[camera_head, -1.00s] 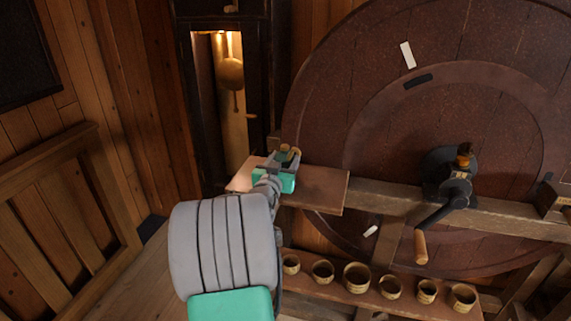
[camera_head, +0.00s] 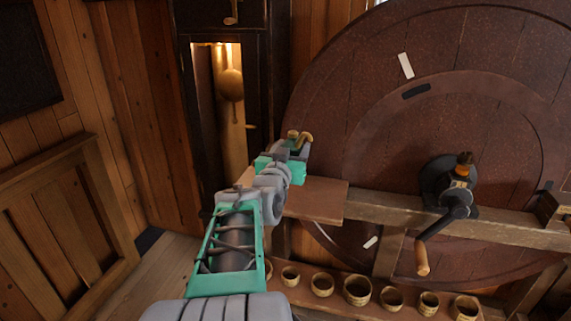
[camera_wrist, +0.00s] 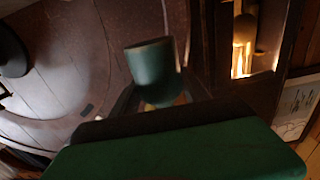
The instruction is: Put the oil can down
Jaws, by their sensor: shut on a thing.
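My gripper (camera_head: 297,147) is shut on the oil can, in front of the big round wheel and above the left part of a small brown wooden shelf (camera_head: 318,200). In the head view only a small brass-coloured part of the oil can (camera_head: 305,138) shows between the jaws. In the wrist view the oil can (camera_wrist: 150,62) is a dark green cylinder, tilted in the picture, beyond the dark edge of my gripper. The jaws hide its lower part. I cannot tell from these views how high it is above the shelf.
The big wheel (camera_head: 420,120) has a crank with a wooden handle (camera_head: 421,258) at the right. A row of several small pots (camera_head: 357,290) stands on a low plank. A tall clock case with a lit pendulum (camera_head: 232,84) stands behind on the left. The shelf's right part is bare.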

